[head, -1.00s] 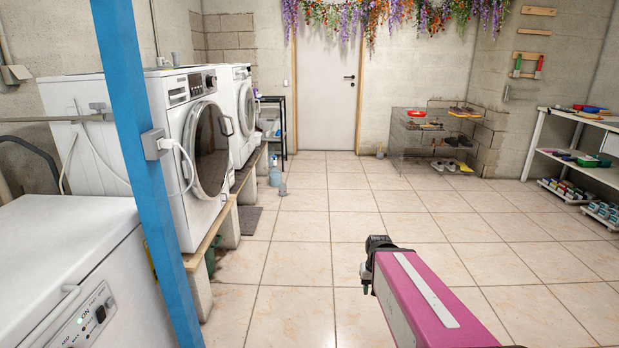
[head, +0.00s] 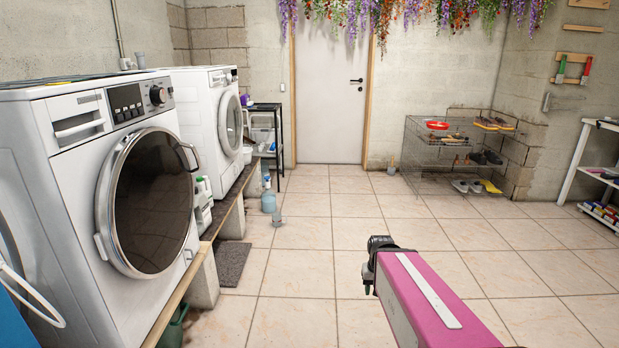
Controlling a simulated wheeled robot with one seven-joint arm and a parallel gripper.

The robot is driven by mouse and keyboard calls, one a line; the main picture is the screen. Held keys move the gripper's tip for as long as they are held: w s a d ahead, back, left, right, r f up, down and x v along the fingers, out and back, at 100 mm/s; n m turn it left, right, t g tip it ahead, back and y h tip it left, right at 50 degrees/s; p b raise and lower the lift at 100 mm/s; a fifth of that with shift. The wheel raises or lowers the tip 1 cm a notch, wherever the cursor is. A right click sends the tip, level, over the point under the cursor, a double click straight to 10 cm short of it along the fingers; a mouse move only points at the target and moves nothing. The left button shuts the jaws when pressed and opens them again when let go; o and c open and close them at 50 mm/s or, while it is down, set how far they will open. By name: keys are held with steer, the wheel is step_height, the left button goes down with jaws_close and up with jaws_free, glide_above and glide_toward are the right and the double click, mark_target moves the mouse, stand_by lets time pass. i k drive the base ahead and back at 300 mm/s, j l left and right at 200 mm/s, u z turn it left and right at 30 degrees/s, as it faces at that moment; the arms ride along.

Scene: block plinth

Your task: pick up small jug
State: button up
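I cannot make out a small jug with certainty in the head view. A small white vessel (head: 247,154) stands by the far front corner of the second washing machine and is too small to identify. A small grey object (head: 277,221) is on the floor next to a bluish bottle (head: 268,201). A pink link of my arm with a dark joint at its end reaches in from the lower right. No gripper fingers can be made out.
Two washing machines (head: 150,200) (head: 229,118) stand on a board over blocks (head: 204,285) at left. A white and green container (head: 203,205) is beside them. A dark mat (head: 232,264) lies on the tiles. A wire rack (head: 436,165) stands at the back right. The middle floor is clear.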

mark_target(276, 215)
steer(key=i, duration=0.9)
steer(key=i+l+u, duration=0.1)
steer(key=i, duration=0.8)
steer(key=i+l+u, duration=0.15)
steer(key=i+u, duration=0.2)
steer(key=i, duration=0.2)
steer(key=i+l+u, duration=0.25)
steer(key=i+u, duration=0.15)
steer(key=i+l+u, duration=0.35)
steer(key=i+l, duration=0.15)
steer(key=i, duration=0.1)
